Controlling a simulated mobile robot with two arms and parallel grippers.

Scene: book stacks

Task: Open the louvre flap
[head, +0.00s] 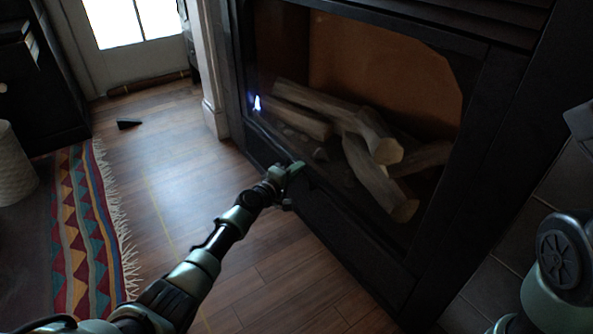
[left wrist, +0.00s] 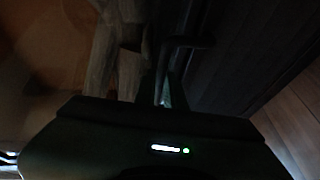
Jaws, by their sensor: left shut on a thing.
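The louvre flap (head: 345,228) is the long dark panel below the glass of the black fireplace. It looks roughly flush with the front, but the dim light hides its edges. My left gripper (head: 293,171) is at the flap's upper edge, towards its left end. In the left wrist view, my left gripper (left wrist: 165,88) is shut on a dark bar-like handle (left wrist: 190,42), in front of the dark slatted flap (left wrist: 235,62). The exact contact is in shadow. My right gripper is out of view.
Logs (head: 375,170) lie behind the fireplace glass. Bare wooden floor (head: 185,165) lies in front of the flap. A striped rug (head: 85,230) lies at the left, and a small black wedge (head: 129,124) sits on the floor near the glazed door (head: 130,25).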

